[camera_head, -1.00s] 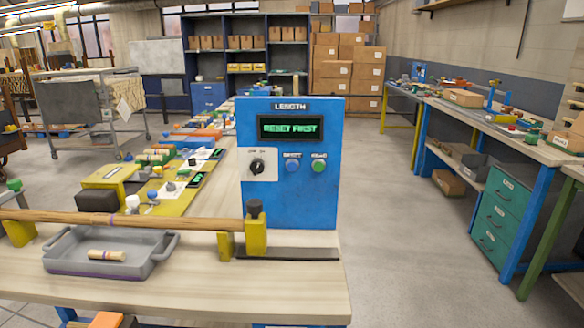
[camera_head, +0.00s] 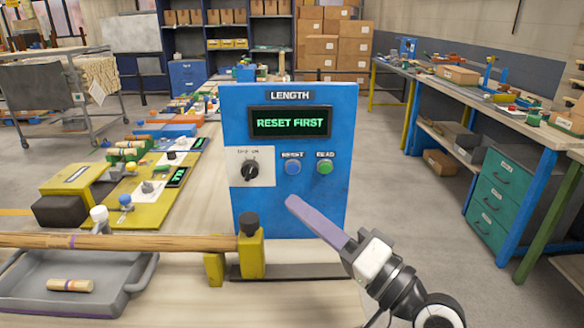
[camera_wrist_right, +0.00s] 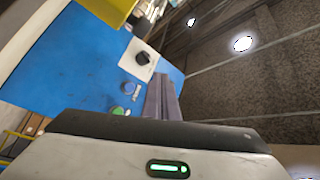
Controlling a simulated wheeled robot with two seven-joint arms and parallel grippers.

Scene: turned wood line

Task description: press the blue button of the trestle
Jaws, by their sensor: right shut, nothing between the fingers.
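The blue panel (camera_head: 240,120) headed LENGTH stands on the table, its display (camera_head: 290,123) reading RESET FIRST. The blue button (camera_head: 293,168) sits below the display, between a black knob (camera_head: 250,170) on a white plate and the green button (camera_head: 325,168). The blue button also shows in the right wrist view (camera_wrist_right: 127,87). My right gripper (camera_head: 292,203) is shut and empty, its purple-grey fingers pointing at the panel. In the head view its tips appear just below the blue button; I see no contact. My left gripper is not in view.
A wooden rod (camera_head: 120,241) lies across the front, its end at a yellow support (camera_head: 251,250) with a black knob. A grey tray (camera_head: 112,296) holding a small wooden piece is at the left. Open floor lies to the right.

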